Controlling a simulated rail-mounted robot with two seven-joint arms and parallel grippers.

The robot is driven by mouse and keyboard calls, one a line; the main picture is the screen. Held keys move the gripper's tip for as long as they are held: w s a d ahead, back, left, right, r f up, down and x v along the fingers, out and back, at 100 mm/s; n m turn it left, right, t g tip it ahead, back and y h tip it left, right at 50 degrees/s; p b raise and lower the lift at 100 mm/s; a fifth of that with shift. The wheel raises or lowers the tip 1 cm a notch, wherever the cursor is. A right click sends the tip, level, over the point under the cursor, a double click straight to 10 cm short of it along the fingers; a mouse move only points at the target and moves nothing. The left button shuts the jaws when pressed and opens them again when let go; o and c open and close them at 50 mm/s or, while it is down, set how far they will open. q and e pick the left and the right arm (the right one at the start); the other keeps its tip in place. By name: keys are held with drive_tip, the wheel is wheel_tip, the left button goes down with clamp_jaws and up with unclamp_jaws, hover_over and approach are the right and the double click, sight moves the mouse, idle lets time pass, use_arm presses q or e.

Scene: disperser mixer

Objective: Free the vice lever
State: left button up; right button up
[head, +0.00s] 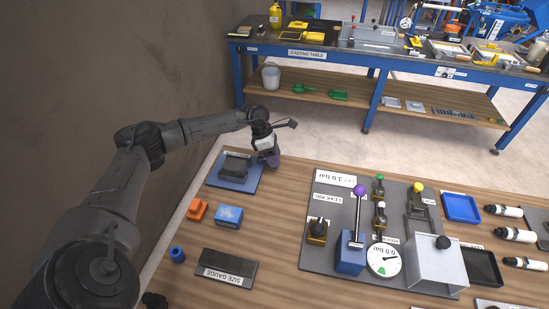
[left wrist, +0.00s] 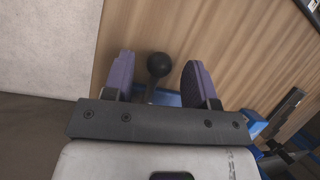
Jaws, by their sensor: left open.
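My left gripper (head: 269,157) is at the far left corner of the wooden table, beside a dark vice-like block (head: 235,166) on a blue plate (head: 226,184). In the left wrist view its two purple-grey fingers are apart. A black ball knob (left wrist: 158,65) on a short dark stem, which looks like the vice lever, lies between them, with a gap to each finger. I cannot tell how deep it sits between them. The lever is hidden behind the gripper in the head view. My right gripper is not in view.
An orange block (head: 197,210), a blue box (head: 229,216) and a size gauge stand (head: 228,268) lie nearer on the table. A grey panel with a purple-knobbed lever (head: 358,215) and a pressure gauge (head: 383,259) is to the right. The casting table (head: 310,58) stands behind, across a gap.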

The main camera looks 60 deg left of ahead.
use_arm(q)
drive_tip(key=shift+d+f, duration=0.1)
drive_tip(key=shift+f, duration=0.15)
drive_tip(key=c, duration=0.9)
